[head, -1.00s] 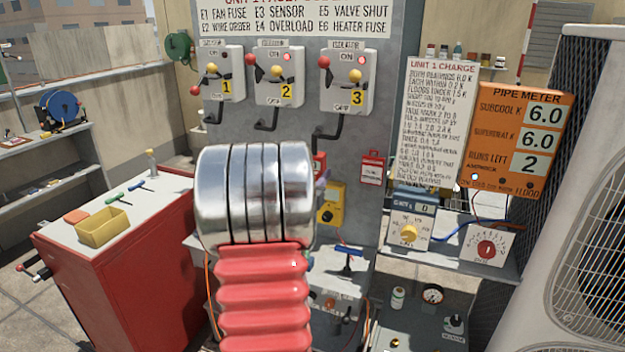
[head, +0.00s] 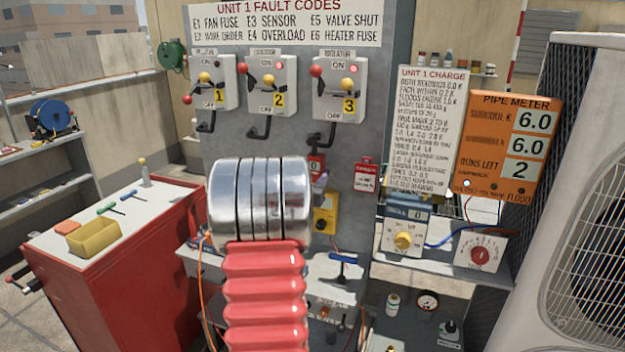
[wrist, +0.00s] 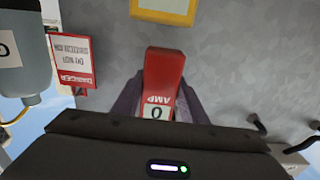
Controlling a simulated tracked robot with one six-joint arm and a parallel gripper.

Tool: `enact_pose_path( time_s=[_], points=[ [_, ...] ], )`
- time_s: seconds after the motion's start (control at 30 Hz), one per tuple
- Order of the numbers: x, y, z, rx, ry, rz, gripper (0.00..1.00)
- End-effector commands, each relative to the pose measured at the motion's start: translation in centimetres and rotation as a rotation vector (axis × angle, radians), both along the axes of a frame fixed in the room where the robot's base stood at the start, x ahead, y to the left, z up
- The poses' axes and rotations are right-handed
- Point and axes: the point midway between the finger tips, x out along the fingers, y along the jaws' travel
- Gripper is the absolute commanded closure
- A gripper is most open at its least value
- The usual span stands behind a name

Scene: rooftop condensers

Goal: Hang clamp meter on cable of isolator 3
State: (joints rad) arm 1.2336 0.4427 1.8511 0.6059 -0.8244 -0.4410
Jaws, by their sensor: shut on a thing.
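My gripper (wrist: 156,100) is shut on the red clamp meter (wrist: 165,72), which reads "AMP" and 0 in the wrist view. In the head view a small part of the red meter (head: 316,166) shows just right of my arm's silver joint, which hides most of my gripper. Isolator 3 (head: 341,88) is a pale box with a yellow knob and a red light. Its dark cable (head: 331,137) bends down and left below the box, just above the meter. I cannot tell whether they touch. The meter's jaw is not clearly seen.
A yellow instrument (head: 325,213) and a red danger tag (head: 365,175) hang on the grey panel close by. Isolators 1 (head: 211,82) and 2 (head: 271,84) are to the left. A gauge shelf (head: 470,262) and a condenser (head: 585,180) stand at right, a red cabinet (head: 110,290) at left.

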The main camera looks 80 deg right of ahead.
Motion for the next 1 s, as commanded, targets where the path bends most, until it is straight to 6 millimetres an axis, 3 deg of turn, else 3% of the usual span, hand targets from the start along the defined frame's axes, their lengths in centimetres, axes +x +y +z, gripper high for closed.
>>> enact_pose_path(
  time_s=[0.3,0.6,0.97,1.0],
  points=[
    [-0.1,-1.8,0.0,-0.001,0.000,0.000,0.93],
    [-0.1,-1.7,-1.4,-0.001,0.000,0.000,0.93],
    [-0.1,-1.7,-1.6,-0.001,0.000,0.001,0.93],
    [-0.1,-1.7,-1.5,-0.001,0.000,0.001,0.60]
  ],
)
